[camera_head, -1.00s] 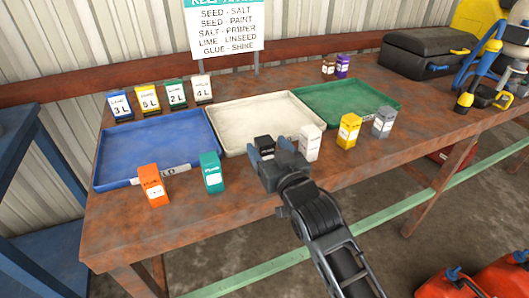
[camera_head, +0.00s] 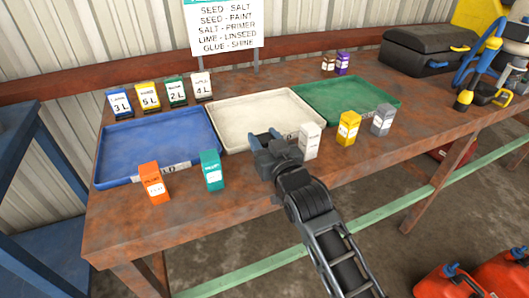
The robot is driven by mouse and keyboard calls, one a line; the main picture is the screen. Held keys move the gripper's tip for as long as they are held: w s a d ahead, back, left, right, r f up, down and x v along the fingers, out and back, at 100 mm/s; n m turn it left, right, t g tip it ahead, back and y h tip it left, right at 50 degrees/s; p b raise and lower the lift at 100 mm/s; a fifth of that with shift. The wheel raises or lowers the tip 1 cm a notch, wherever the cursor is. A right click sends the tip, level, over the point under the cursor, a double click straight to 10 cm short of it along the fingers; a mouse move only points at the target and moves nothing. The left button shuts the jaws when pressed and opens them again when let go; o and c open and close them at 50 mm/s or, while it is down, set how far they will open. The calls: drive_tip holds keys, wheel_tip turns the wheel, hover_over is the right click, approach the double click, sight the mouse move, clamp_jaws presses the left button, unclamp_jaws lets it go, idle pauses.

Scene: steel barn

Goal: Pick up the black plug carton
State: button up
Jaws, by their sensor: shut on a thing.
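My gripper (camera_head: 265,138) is over the front edge of the white tray, its two blue-grey fingers pointing away from me. It is shut on the black plug carton, which the gripper and fingers now hide almost wholly. I cannot tell whether the carton touches the table. A white carton (camera_head: 310,142) stands close to the right of my gripper, and a teal carton (camera_head: 211,170) stands to its left.
An orange carton (camera_head: 154,183), a yellow carton (camera_head: 348,128) and a grey carton (camera_head: 383,120) stand along the front. Behind are a blue tray (camera_head: 150,128), the white tray (camera_head: 225,113) and a green tray (camera_head: 350,92). A sign (camera_head: 226,25) stands at the back.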

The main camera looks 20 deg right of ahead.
drive_tip(key=shift+c, duration=0.8)
drive_tip(key=shift+r, duration=0.1)
wheel_tip(320, 180, up, 10)
drive_tip(key=shift+f, duration=0.1)
drive_tip(key=shift+s, duration=0.15)
